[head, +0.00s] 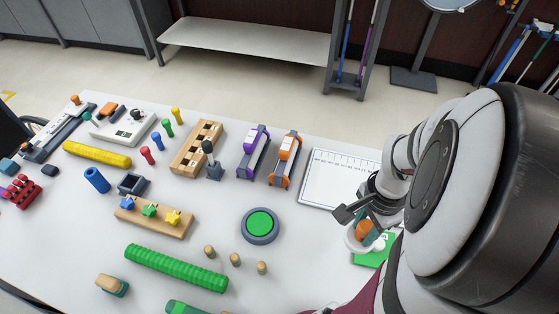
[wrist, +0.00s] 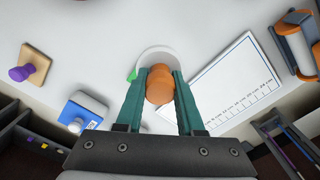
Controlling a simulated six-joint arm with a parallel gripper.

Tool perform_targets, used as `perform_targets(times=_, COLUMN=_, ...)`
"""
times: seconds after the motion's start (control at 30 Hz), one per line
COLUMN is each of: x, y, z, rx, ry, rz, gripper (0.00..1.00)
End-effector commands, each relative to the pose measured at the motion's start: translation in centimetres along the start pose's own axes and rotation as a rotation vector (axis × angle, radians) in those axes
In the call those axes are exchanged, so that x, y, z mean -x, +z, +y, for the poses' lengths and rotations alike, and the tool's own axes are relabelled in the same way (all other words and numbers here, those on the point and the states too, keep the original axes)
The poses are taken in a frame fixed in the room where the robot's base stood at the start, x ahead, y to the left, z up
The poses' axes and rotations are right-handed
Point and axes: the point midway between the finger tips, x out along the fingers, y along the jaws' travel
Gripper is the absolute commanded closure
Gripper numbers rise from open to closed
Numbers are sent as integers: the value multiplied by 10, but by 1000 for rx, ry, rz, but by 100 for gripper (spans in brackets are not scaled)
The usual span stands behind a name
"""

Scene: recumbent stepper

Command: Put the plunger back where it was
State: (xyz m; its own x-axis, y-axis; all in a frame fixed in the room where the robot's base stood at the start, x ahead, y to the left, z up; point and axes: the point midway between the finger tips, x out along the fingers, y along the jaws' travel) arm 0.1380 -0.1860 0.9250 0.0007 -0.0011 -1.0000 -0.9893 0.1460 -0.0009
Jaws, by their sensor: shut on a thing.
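An orange rounded knob (wrist: 160,86), which looks like the plunger's top, is between the teal fingers of my gripper (wrist: 157,76) in the wrist view. The fingers are shut on it. In the head view my gripper (head: 362,218) is at the right of the table, with the orange knob (head: 363,229) low between its fingers. The plunger's lower part is hidden.
A white ruled board (head: 335,182) lies just behind my gripper. A green button (head: 260,224) and orange-purple stands (head: 253,152) are to its left. In the wrist view, a blue block (wrist: 85,108) and a purple-knobbed wooden block (wrist: 32,66) stand left. Table between them is clear.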

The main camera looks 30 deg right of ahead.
Motion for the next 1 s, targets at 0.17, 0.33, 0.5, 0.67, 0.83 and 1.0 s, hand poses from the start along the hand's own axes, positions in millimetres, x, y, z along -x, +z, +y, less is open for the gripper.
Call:
perform_targets(times=0.17, x=-26, y=26, z=-28, rx=0, ry=7, rz=-5, gripper=100)
perform_targets(times=0.33, x=-55, y=57, z=-67, rx=-2, ry=5, rz=-3, gripper=100)
perform_targets(times=0.5, x=-71, y=70, z=-86, rx=-8, ry=3, rz=-1, gripper=100)
perform_targets(times=0.67, x=-102, y=72, z=-86, rx=-11, ry=6, rz=-3, gripper=100)
perform_targets(times=0.83, x=-109, y=71, z=-87, rx=-11, ry=0, rz=-1, gripper=100)
perform_targets(times=1.0, x=-110, y=71, z=-87, rx=-11, ry=1, rz=-1, gripper=100)
